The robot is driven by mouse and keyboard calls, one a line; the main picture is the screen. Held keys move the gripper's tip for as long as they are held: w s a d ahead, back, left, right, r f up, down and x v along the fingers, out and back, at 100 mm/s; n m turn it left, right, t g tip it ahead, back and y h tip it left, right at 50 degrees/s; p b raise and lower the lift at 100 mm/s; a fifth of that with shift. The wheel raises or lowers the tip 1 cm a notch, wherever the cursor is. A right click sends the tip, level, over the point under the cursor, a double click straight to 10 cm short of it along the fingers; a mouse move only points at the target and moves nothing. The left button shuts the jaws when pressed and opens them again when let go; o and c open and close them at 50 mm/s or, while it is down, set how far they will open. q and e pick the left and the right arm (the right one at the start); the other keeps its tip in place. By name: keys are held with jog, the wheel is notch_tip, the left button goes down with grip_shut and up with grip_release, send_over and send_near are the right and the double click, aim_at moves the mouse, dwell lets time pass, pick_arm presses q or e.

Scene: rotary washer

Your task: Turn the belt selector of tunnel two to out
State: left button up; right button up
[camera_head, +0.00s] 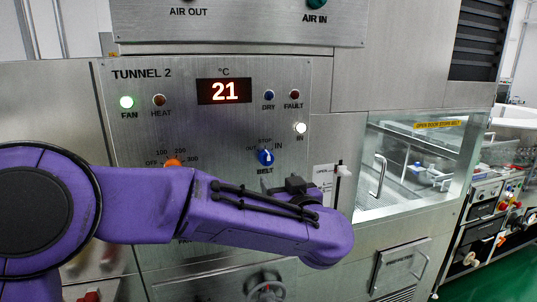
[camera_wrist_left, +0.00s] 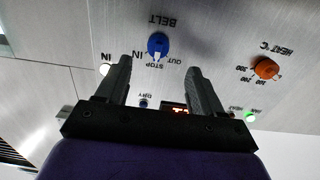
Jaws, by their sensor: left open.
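The belt selector of tunnel two (camera_head: 266,157) is a blue knob on the steel TUNNEL 2 panel, with OUT at its left, STOP above and IN at its right. It also shows upside down in the left wrist view (camera_wrist_left: 158,43), where its white mark appears to point toward STOP. My left gripper (camera_wrist_left: 160,64) is open and empty, its two dark fingers spread to either side of the knob in that picture and apart from it. In the head view the gripper (camera_head: 283,186) is just below the knob, mostly hidden by my purple arm.
An orange heat knob (camera_head: 173,163) sits left of the selector, partly covered by my arm. The white IN lamp (camera_head: 300,128) and green FAN lamp (camera_head: 127,102) are lit. The display (camera_head: 224,91) reads 21. A glass-fronted chamber (camera_head: 415,165) stands at the right.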

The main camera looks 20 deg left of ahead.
aim_at(269, 160)
pick_arm(q)
jog(key=p+x, duration=0.1)
jog(key=x, duration=0.2)
jog(key=r+p+x, duration=0.1)
jog(key=x, duration=0.2)
jog(key=p+x, duration=0.1)
jog(key=x, duration=0.2)
jog(key=shift+w+a+r, duration=0.15)
jog(key=shift+w+r, duration=0.1)
jog(key=shift+r, duration=0.15)
jog(key=shift+w+a+f, duration=0.1)
jog(key=shift+w+a, duration=0.1)
jog(key=shift+w, duration=0.2)
jog(key=c, duration=1)
